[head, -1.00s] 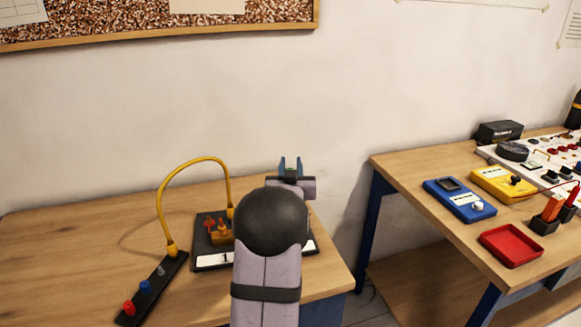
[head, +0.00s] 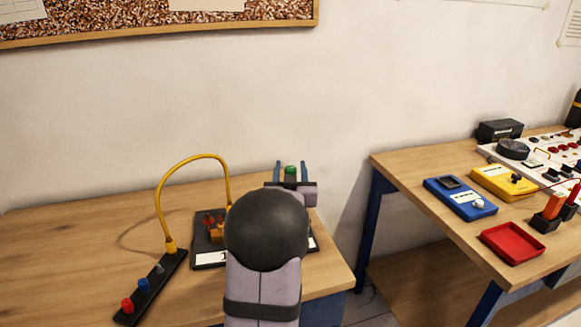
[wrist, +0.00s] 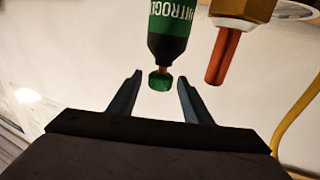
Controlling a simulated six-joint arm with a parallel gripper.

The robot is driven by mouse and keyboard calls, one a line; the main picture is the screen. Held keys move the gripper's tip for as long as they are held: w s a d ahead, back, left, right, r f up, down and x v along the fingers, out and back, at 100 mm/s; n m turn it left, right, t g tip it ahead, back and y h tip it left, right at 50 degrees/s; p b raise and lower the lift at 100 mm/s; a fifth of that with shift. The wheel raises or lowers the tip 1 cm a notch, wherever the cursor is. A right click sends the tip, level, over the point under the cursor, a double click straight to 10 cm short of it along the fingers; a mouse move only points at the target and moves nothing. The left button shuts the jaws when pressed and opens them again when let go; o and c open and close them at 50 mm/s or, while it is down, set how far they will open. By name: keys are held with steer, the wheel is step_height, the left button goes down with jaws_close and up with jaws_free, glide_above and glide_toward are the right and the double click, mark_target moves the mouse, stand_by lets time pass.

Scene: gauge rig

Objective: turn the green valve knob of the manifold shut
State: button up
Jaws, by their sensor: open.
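The green valve knob (wrist: 160,82) shows in the wrist view at the end of a green and black cylinder (wrist: 172,28) with white lettering. My gripper (wrist: 160,77) is open, with one finger on each side of the knob and a gap visible on both sides. In the head view the green knob (head: 290,169) shows between the fingertips of my gripper (head: 291,165). The manifold's black base (head: 203,232) stands on the left bench, with a brass part (head: 217,235) and red handles (head: 208,219). My arm hides much of the manifold.
A brass fitting with an orange-red rod (wrist: 222,58) is close beside the knob in the wrist view. A yellow hose (head: 160,205) arches from a black strip with coloured knobs (head: 150,288). The right bench (head: 420,205) holds blue and yellow meters and a red tray (head: 512,243).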

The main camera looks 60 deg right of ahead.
mark_target(292, 173)
steer(key=shift+v, duration=1.7)
steer(key=shift+d+r, duration=0.1)
steer(key=r+t+p, duration=0.1)
steer(key=d+r+n+p, duration=0.1)
steer(key=p, duration=0.1)
steer(key=shift+s+d+r+t+y, duration=0.1)
steer(key=shift+d+t+y, duration=0.2)
steer(key=shift+t, duration=0.1)
steer(key=shift+s+d+r+n+t+y+p, duration=0.1)
steer(key=shift+d+r+n+t+y+p, duration=0.2)
steer(key=shift+t+p, duration=0.4)
steer(key=shift+f+n+t+y+p, duration=0.1)
steer(key=shift+n+t+y+p, duration=0.25)
steer(key=shift+p, duration=0.3)
steer(key=f, duration=0.1)
steer(key=a+f+n+t+y, duration=0.1)
steer(key=f, duration=0.1)
steer(key=shift+s+a+f+y, duration=0.15)
steer(key=shift+a+f+y, duration=0.05)
steer(key=shift+a+y, duration=0.05)
steer(key=shift+p+x, duration=1.1)
steer(key=shift+x, duration=2.55)
